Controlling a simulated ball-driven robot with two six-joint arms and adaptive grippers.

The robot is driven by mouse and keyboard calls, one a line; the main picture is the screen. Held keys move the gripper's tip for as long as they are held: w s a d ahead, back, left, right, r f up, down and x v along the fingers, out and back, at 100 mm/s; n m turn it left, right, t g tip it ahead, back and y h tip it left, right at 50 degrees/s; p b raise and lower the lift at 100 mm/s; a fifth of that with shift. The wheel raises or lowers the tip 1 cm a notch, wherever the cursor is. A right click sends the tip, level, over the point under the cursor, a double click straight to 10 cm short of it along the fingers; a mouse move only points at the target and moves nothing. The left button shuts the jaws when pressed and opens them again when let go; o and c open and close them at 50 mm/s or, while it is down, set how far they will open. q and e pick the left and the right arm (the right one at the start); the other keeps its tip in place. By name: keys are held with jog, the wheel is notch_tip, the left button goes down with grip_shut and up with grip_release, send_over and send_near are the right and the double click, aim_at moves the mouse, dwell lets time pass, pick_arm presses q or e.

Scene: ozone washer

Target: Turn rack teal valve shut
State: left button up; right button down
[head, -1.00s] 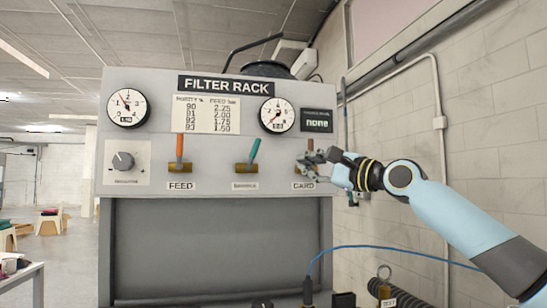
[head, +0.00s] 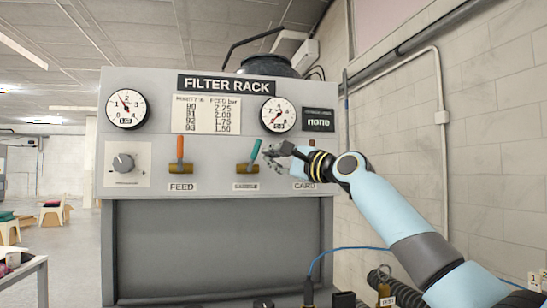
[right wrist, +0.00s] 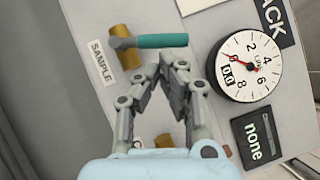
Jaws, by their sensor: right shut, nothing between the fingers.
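The teal valve lever (head: 255,151) stands on its brass body (head: 246,169) on the filter rack panel, tilted up and to the right. In the right wrist view the teal lever (right wrist: 163,40) lies level across the top, above the SAMPLE label (right wrist: 101,62). My right gripper (head: 268,154) is shut and empty, just right of the lever. In the right wrist view its fingertips (right wrist: 172,58) come together close beside the lever; I cannot tell whether they touch it. My left gripper is not in view.
The orange FEED lever (head: 180,149) stands upright to the left. My right arm partly covers the CARD valve. Two gauges (head: 127,109) (head: 278,115) and a dark display reading "none" (head: 318,120) sit above. A grey knob (head: 123,162) is at far left.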

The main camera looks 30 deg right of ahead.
jog(key=r+n+p, duration=0.1)
jog(key=p, duration=0.2)
jog(key=a+r+n+g+p, duration=0.1)
jog(key=p, duration=0.1)
jog(key=shift+w+a+n+g+p, duration=0.15)
jog(key=shift+n+g+p, duration=0.15)
jog(key=shift+n+p, duration=0.1)
jog(key=shift+f, duration=0.1)
